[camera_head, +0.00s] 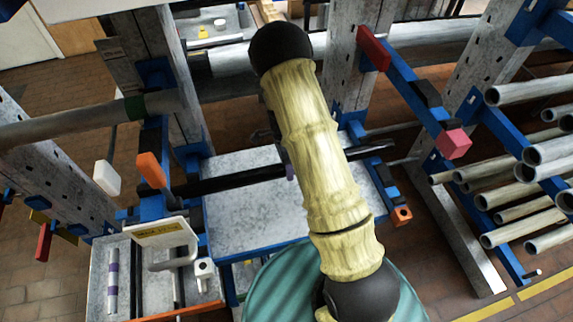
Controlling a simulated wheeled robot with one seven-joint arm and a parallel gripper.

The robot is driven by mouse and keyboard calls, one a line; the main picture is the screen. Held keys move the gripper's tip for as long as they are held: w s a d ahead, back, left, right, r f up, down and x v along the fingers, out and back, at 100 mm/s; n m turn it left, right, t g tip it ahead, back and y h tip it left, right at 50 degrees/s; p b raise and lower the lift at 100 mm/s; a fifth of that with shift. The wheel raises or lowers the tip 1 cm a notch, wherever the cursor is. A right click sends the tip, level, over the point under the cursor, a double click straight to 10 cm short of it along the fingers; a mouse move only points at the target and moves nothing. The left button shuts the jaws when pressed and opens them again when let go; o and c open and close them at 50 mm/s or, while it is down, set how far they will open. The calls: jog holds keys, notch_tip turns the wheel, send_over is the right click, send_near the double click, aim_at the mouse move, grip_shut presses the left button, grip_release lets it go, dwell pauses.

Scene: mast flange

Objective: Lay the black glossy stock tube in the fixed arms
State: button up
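The black glossy stock tube (232,179) runs nearly level across the middle of the view, over a grey speckled tabletop. Its middle is hidden behind my pale yellow arm, and its right part comes out beyond the arm. Blue fixed arms stand at both sides: one with an orange end cap (150,170) at the left, one with an orange tip (401,215) at the right. I cannot tell whether the tube touches them. My gripper (288,168) is mostly hidden behind my arm; only a small dark and purplish part shows beside it, close to the tube.
A grey tabletop (245,222) lies below the tube. A blue rack arm with a red block (453,144) juts out at the upper right. Several grey pipes (515,232) fill the right side. A tray (98,283) with a purple-banded tube stands at lower left.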

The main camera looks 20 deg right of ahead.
jog(key=shift+o, duration=0.8)
jog(key=shift+w+r, duration=0.25)
jog(key=shift+r, duration=0.2)
jog(key=b+v, duration=0.2)
jog(key=v, duration=1.4)
jog(key=shift+r, duration=0.2)
jog(key=shift+d, duration=0.1)
